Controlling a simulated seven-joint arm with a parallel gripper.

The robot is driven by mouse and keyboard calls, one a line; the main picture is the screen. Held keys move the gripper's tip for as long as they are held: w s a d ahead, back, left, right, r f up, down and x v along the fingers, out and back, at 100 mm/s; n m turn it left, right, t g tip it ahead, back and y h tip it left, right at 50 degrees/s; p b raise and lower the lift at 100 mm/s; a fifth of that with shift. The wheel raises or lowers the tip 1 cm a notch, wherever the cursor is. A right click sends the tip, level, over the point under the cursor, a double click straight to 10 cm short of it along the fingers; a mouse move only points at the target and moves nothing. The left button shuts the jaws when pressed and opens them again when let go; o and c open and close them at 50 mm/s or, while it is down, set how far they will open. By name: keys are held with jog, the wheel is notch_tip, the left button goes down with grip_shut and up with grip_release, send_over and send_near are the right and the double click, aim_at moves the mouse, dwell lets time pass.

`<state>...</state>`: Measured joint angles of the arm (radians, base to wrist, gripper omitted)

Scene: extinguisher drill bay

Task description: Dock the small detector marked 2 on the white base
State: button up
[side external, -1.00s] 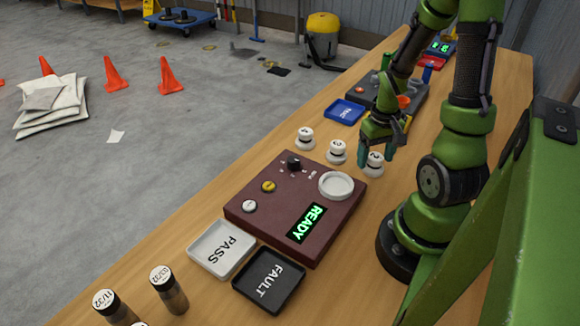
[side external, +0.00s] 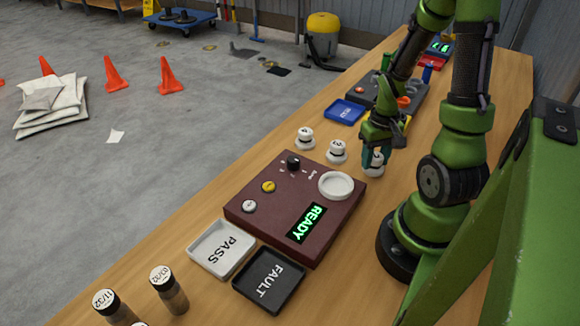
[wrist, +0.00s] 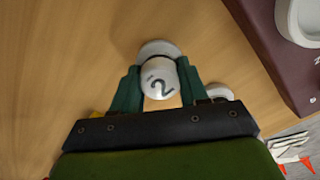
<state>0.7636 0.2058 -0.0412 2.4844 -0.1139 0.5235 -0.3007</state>
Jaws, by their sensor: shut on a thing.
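In the wrist view a small white detector marked 2 (wrist: 160,82) sits between the two green fingers of my gripper (wrist: 158,88), which is shut on it. In the side external view my gripper (side external: 376,152) is low over the table, around the same detector (side external: 374,164), whose upper part is partly hidden by the fingers. The detector appears to be at table level. The white round base (side external: 336,185) is on the maroon test box (side external: 262,222), to the left of the gripper and nearer the camera, and it is empty.
Two other white detectors (side external: 336,152) (side external: 305,138) stand in a row left of my gripper. The box display (side external: 307,222) reads READY. A PASS tray (side external: 221,248) and a FAULT tray (side external: 269,280) lie in front. A blue tray (side external: 344,111) is behind.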

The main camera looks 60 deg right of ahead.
aim_at(376, 156)
notch_tip(376, 156, up, 8)
jog(key=shift+r, duration=0.1)
jog(key=shift+w+a+r, duration=0.2)
jog(key=shift+w+r, duration=0.05)
jog(key=shift+r, duration=0.15)
jog(key=shift+w+a+r, duration=0.2)
jog(key=shift+r, duration=0.2)
jog(key=w+a+r+n, duration=0.1)
jog(key=a+n, duration=0.1)
jog(key=a, duration=0.5)
jog(key=w+a+n, duration=0.2)
jog(key=a+n, duration=0.1)
jog(key=a, duration=0.4)
jog(key=shift+m, duration=0.3)
jog(key=shift+d+f, duration=0.15)
jog(key=shift+f, duration=2.55)
jog(key=shift+r, duration=0.25)
jog(key=shift+r, duration=0.55)
jog(key=shift+r, duration=0.35)
jog(key=shift+r, duration=0.5)
